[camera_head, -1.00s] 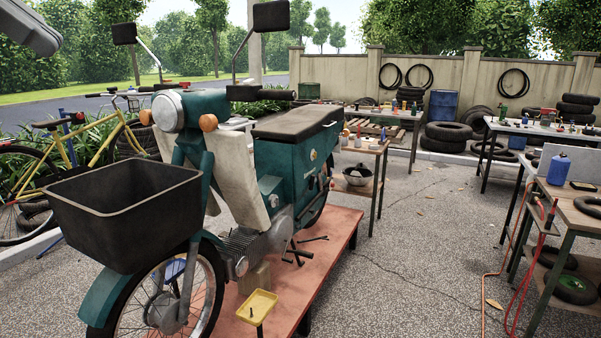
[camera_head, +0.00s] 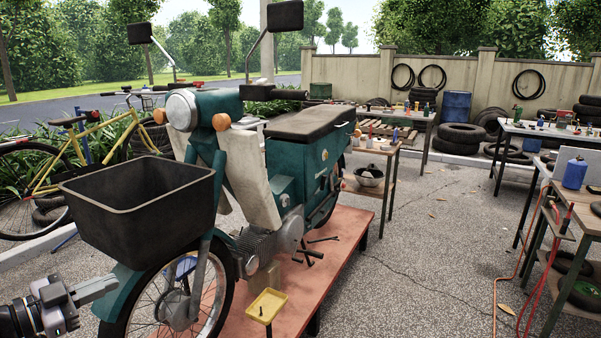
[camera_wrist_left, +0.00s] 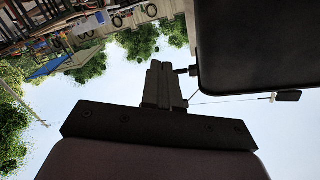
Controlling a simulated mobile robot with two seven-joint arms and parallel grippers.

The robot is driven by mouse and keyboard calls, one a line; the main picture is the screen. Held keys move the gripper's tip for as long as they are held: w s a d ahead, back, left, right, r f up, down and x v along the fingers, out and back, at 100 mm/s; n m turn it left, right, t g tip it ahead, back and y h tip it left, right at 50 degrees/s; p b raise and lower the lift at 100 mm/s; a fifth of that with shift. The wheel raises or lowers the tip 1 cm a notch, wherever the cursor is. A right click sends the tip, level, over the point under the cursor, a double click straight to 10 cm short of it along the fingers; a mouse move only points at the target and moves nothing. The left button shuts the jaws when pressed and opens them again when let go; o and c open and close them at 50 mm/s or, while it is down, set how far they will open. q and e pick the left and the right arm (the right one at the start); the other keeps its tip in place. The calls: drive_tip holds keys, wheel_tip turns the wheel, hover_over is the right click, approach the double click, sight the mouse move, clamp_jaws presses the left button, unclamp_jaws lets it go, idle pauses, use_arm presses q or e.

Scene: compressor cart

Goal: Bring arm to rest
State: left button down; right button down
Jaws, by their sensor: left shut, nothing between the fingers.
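My left gripper (camera_head: 98,288) is low at the left of the head view, just left of the teal motorbike's front wheel (camera_head: 170,300) and below its black basket (camera_head: 140,215). Its fingers point right and are shut with nothing between them. In the left wrist view the closed fingers (camera_wrist_left: 164,84) stand against the sky, and the scene is upside down. A large dark shape fills the upper right there, probably the basket (camera_wrist_left: 255,45). I cannot tell the exact gap between gripper and motorbike. My right gripper is in neither view.
The motorbike stands on a red platform (camera_head: 300,290) with a yellow tray (camera_head: 266,305) beside it. A yellow bicycle (camera_head: 80,155) is behind at the left. Workbenches, including one with a blue jug (camera_head: 575,172), stand at the right. Grey ground (camera_head: 420,270) between is clear.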

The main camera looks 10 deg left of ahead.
use_arm(q)
drive_tip(key=s+d+f+n+y, duration=0.3)
drive_tip(key=s+d+f, duration=0.15)
drive_tip(key=f, duration=0.45)
drive_tip(key=s+d+f+n+y, duration=0.2)
drive_tip(key=s+d+f+n, duration=0.15)
drive_tip(key=d+f, duration=0.45)
drive_tip(key=s+d+f+g, duration=0.2)
drive_tip(key=s+d+f, duration=0.2)
drive_tip(key=d, duration=0.3)
drive_tip(key=s+d+f+n+g, duration=0.1)
drive_tip(key=s+d+f+g, duration=0.1)
drive_tip(key=s+d+f, duration=0.3)
drive_tip(key=shift+s+d+g, duration=0.15)
drive_tip(key=shift+d+g, duration=0.15)
drive_tip(key=shift+d, duration=0.9)
drive_tip(key=shift+a+n, duration=0.1)
drive_tip(key=shift+n, duration=0.25)
